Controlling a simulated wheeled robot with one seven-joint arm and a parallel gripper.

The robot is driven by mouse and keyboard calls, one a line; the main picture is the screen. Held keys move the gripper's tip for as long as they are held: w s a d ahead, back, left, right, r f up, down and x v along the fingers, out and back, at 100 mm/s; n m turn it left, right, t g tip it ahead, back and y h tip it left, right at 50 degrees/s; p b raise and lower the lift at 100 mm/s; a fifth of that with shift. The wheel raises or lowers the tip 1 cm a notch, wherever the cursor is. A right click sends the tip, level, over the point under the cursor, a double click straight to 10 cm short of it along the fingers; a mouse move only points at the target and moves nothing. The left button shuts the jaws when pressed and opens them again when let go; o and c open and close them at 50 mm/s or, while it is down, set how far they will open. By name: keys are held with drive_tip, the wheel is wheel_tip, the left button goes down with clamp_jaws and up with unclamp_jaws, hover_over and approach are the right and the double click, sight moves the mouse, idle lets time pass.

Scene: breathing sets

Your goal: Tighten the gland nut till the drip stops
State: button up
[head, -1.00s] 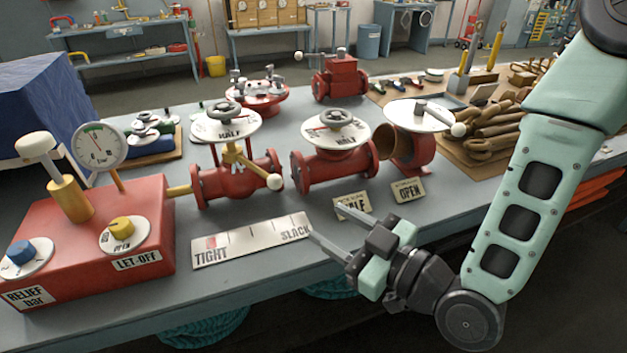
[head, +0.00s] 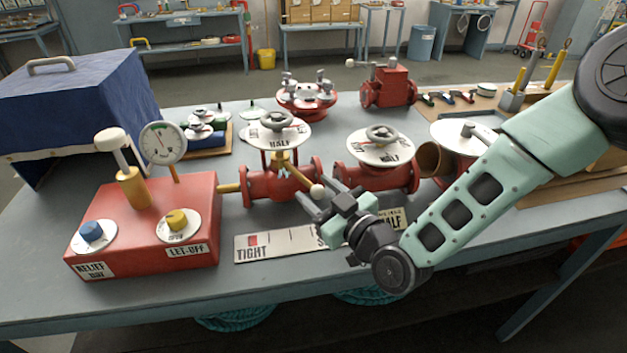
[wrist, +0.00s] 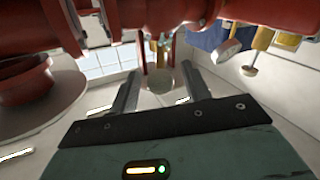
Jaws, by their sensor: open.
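The nearest red valve (head: 262,186) lies on the bench, joined by a brass pipe to the red test box. A yellow lever (head: 297,178) with a pale ball end (head: 317,191) sticks out from its neck; I take this as the gland nut's lever. My gripper (head: 314,187) is open, its fingers on either side of the ball. In the wrist view the round ball end (wrist: 161,76) shows between the two fingers (wrist: 160,84); contact cannot be told. A TIGHT–SLACK scale plate (head: 285,243) lies below, its SLACK end hidden by my gripper. No drip can be made out.
The red box (head: 150,235) at left carries a gauge (head: 163,143), a pump handle and two knobs. Further valves (head: 385,176) stand close on the right. A blue cover (head: 75,105) stands at the left back. The front bench edge is clear.

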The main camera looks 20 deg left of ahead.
drive_tip(key=shift+x, duration=0.9)
clamp_jaws()
drive_tip(key=shift+s+a+f+m+t+h+b, duration=0.2)
drive_tip(key=shift+s+a+m+t+h+b, duration=0.1)
drive_tip(key=shift+s+a+m+t+b, duration=0.25)
drive_tip(key=shift+s+a+r+m+t+h+b, duration=0.2)
drive_tip(key=shift+s+m+t+h+b, duration=0.3)
drive_tip(key=shift+t+h+b, duration=0.3)
drive_tip(key=shift+w, duration=0.1)
unclamp_jaws()
